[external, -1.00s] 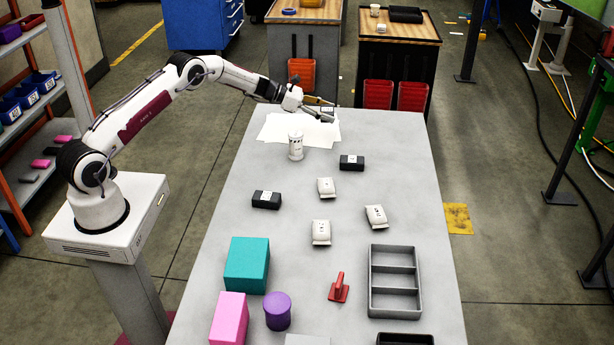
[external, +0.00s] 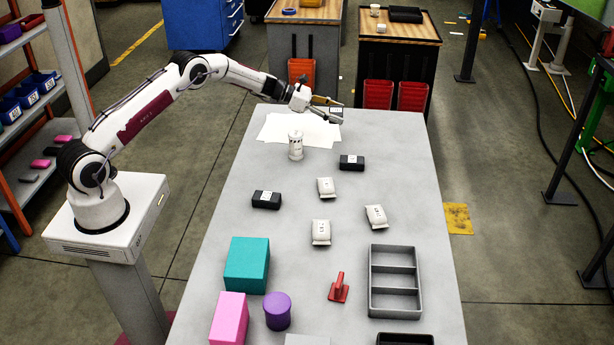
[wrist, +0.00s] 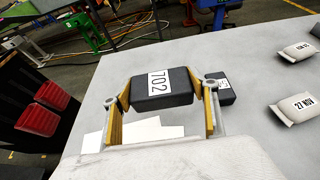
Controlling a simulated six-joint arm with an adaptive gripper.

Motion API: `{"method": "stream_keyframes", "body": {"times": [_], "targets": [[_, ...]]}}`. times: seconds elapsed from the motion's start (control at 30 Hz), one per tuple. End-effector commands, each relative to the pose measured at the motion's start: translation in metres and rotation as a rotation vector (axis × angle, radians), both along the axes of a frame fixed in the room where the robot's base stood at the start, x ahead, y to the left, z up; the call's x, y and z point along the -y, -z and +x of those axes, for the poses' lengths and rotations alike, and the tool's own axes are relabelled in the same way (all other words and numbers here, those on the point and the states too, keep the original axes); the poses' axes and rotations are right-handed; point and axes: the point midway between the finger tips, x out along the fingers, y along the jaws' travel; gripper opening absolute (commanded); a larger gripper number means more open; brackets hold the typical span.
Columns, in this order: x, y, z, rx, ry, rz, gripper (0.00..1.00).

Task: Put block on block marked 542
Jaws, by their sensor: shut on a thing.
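My gripper (external: 334,109) is shut on a black block with a white label reading 702 (wrist: 163,89). Its two yellowish fingers clasp the block's ends in the wrist view. A third black block (external: 266,199) lies farther left. I cannot read either label, so I cannot tell which is marked 542.
White papers (external: 300,130) lie under my gripper's area, with a white canister (external: 295,147) standing by them. Several white pouches (external: 321,232) lie mid-table. A grey divided tray (external: 395,281), red tool (external: 339,288), teal box (external: 247,265) and purple cylinder (external: 277,311) are nearer.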

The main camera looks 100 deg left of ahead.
Motion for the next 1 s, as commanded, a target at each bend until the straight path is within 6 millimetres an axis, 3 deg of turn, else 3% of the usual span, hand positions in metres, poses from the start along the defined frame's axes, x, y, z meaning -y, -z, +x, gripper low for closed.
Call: {"method": "stream_keyframes", "body": {"times": [0.3,0.5,0.67,1.0], "targets": [[0.080,-0.029,0.054,0.018,0.065,-0.017,0.20],[0.122,-0.034,0.072,0.014,0.070,-0.027,0.20],[0.130,-0.030,0.071,0.004,0.049,-0.029,0.20],[0.125,-0.022,0.067,-0.009,0.028,-0.008,0.20]]}}
